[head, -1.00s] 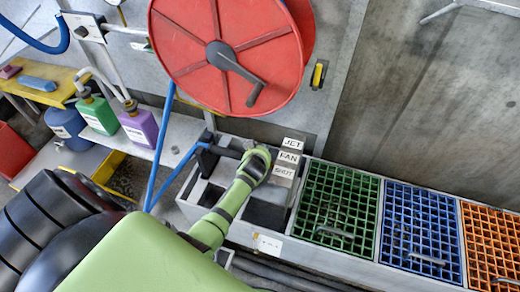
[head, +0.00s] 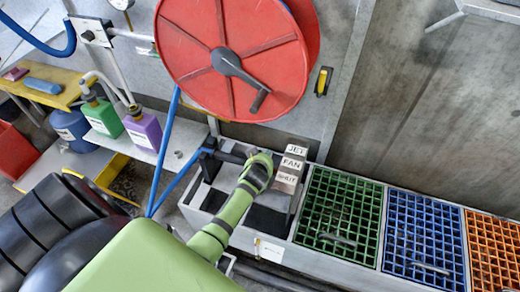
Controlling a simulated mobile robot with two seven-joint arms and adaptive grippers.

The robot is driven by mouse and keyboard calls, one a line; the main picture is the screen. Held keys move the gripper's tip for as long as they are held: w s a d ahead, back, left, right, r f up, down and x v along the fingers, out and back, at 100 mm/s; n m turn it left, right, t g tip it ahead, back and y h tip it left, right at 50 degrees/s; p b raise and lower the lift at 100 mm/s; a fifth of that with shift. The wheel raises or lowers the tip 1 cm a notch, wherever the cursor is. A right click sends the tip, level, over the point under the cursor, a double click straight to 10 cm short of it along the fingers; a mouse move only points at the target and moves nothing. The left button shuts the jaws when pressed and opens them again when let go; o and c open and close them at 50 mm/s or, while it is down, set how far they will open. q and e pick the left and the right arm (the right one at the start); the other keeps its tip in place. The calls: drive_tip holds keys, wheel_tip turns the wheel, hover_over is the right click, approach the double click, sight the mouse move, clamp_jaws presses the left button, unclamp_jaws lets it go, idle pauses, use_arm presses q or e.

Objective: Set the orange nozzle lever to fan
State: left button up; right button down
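A dark nozzle (head: 229,156) lies across the left part of the grey trough, with a blue hose (head: 167,140) running to its left end. A stepped label block beside it reads JET (head: 296,149), FAN (head: 292,163) and SHUT (head: 287,178) from back to front. My green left arm reaches in from the lower left. Its wrist ends at the nozzle's right end, just left of the labels. The wrist hides the gripper's fingers, so its grip cannot be seen. I see no orange lever; that spot is covered by my wrist. My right gripper is out of view.
A red hose reel (head: 190,55) hangs behind the trough. Green (head: 338,205), blue (head: 424,235) and orange (head: 492,250) grates lie to the right. A green bottle (head: 101,116) and a purple bottle (head: 143,131) stand on the left shelf.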

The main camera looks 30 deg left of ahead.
use_arm(q)
drive_tip(key=v, duration=1)
drive_tip(key=shift+s, duration=0.2)
